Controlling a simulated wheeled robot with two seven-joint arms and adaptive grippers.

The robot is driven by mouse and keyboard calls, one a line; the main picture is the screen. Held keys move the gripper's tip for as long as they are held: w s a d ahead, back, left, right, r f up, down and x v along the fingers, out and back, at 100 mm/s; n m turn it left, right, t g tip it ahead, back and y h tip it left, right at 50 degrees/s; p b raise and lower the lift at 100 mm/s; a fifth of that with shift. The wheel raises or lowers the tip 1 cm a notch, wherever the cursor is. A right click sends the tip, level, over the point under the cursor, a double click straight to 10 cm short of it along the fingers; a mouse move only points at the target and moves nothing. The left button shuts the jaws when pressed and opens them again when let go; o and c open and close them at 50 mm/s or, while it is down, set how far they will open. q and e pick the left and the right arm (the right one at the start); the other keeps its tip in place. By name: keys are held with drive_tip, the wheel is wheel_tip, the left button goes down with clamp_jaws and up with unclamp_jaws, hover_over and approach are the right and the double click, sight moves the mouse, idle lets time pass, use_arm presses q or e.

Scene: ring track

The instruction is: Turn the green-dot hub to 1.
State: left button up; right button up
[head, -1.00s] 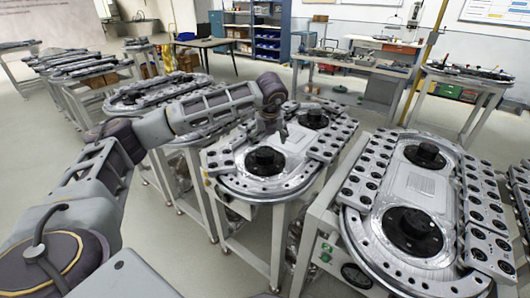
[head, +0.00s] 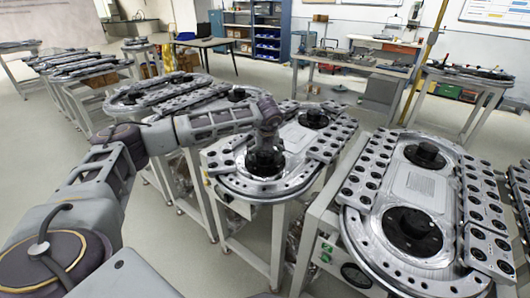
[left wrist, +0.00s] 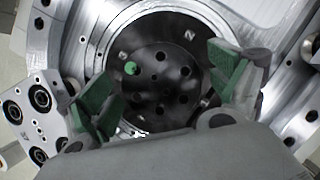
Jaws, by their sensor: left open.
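The green-dot hub (left wrist: 165,92) is a black round disc with several holes, seen from above in the left wrist view. Its green dot (left wrist: 131,68) sits at the hub's upper left. Pale marks stand on the dark ring around it; one at the upper right looks like a 2 or N, and the others are too small to read. My left gripper (left wrist: 168,88) is open, its green-padded fingers on the left and right sides of the hub. I cannot tell whether they touch it. In the head view the hub (head: 265,167) is partly hidden under the gripper.
The hub is on the near end of an oval ring track (head: 240,187) on a metal stand. A second hub (head: 313,118) is at its far end. Another track (head: 437,262) stands close on the right, and one more (head: 128,100) at the left behind my arm.

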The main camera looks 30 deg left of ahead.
use_arm(q)
drive_tip(key=shift+c, duration=0.4)
drive_tip(key=c, duration=0.9)
drive_tip(key=shift+m, duration=0.3)
